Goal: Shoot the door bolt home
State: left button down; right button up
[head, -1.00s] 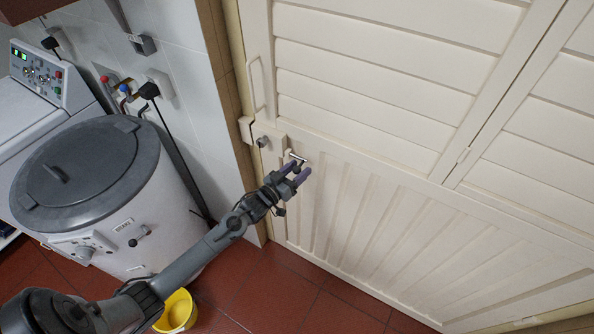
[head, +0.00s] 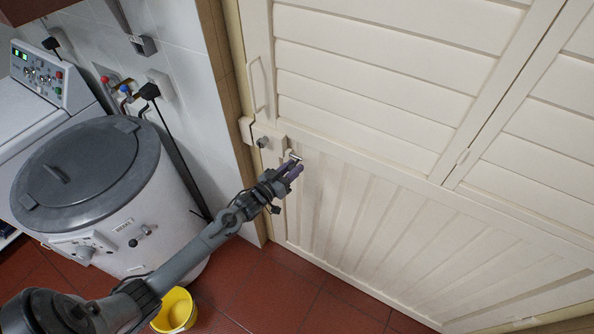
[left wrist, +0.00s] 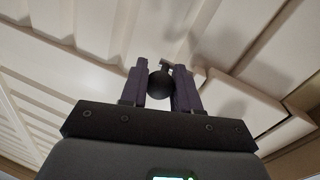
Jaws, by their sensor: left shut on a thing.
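The door bolt (head: 294,156) is a short pale metal rod on the cream door, right of a pale block. Its dark round knob (left wrist: 160,86) shows in the left wrist view between two purple fingers. My left gripper (head: 292,169) is shut on that knob, with its fingertips close to the door face. In the head view the fingers hide the knob and part of the bolt. My right gripper is in neither view.
The cream slatted door (head: 385,90) has a pull handle (head: 257,85) and a pale block with a grey round fitting (head: 262,142) near its left edge. A lidded white drum (head: 120,245) and a yellow bucket (head: 176,311) stand left of the door.

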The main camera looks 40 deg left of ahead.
pick_arm(q)
jog(key=shift+s+a+f, duration=0.1)
jog(key=shift+a, duration=0.5)
jog(key=shift+s+a+f, duration=0.1)
jog(key=shift+a, duration=0.45)
jog(key=c, duration=1.2)
grip_release()
jog(key=shift+c, duration=0.2)
jog(key=o, duration=0.4)
jog(key=shift+a+r, duration=0.1)
jog(key=shift+s, duration=0.2)
jog(key=shift+s+p, duration=0.5)
jog(key=shift+s, duration=4.75)
